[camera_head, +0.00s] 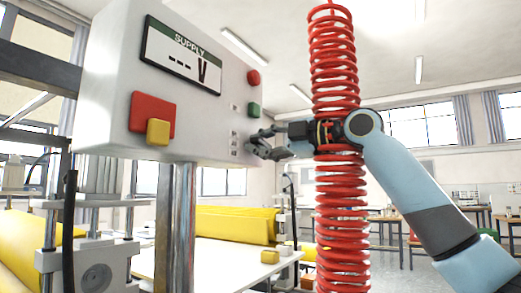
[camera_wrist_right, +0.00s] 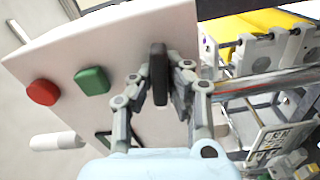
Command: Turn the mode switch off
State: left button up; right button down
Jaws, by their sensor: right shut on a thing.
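The mode switch is a dark, narrow handle (camera_wrist_right: 158,75) on the pale control box, seen between the fingers in the right wrist view. My right gripper (camera_wrist_right: 160,82) is shut on it, one finger on each side. In the head view the right gripper (camera_head: 262,146) reaches in from the right to the lower right part of the control box (camera_head: 205,120), below the green button. There the switch itself is hidden behind the fingers. My left gripper is in neither view.
The box bears a SUPPLY display (camera_head: 183,55), a red button (camera_head: 253,77), a green button (camera_head: 253,109) and a yellow knob (camera_head: 158,132) on a red plate. Yellow rolls (camera_head: 235,224) lie below.

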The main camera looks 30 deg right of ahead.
jog(key=shift+f+n+b, duration=0.15)
jog(key=shift+n+b, duration=0.2)
jog(key=shift+n, duration=0.75)
jog(key=c, duration=1.3)
grip_release()
jog(key=shift+v, duration=3.75)
